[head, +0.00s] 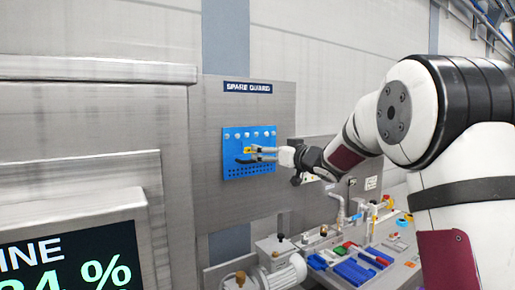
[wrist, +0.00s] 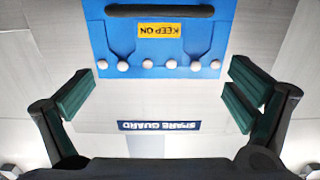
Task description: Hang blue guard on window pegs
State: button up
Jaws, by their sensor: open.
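The blue guard (head: 236,171) hangs upright on a grey panel under a "SPARE GUARD" sign, with a row of pale round pegs (head: 250,135) along its top. It has small holes low down, a yellow label and a dark handle bar. In the wrist view the guard (wrist: 115,50) appears upside down, with its handle bar (wrist: 160,11) at the top edge. My gripper (head: 262,153) is in front of the guard near the label and handle. In the wrist view my gripper (wrist: 163,93) has its fingers wide apart with nothing between them. I cannot make out the window pegs.
A screen (head: 75,265) on a grey cabinet stands at the lower left. A motor-like machine (head: 275,272) sits below the panel. A bench (head: 405,270) with blue trays (head: 355,272), taps and small coloured items is at the lower right.

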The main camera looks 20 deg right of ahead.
aim_at(251, 141)
jog(key=x, duration=1.1)
jog(key=shift+w+f, duration=0.1)
jog(key=c, duration=1.6)
jog(key=shift+c, duration=0.2)
jog(key=shift+d+f+n, duration=0.1)
jog(key=shift+f+n, duration=0.05)
jog(key=shift+n, duration=0.15)
jog(key=shift+r, duration=0.95)
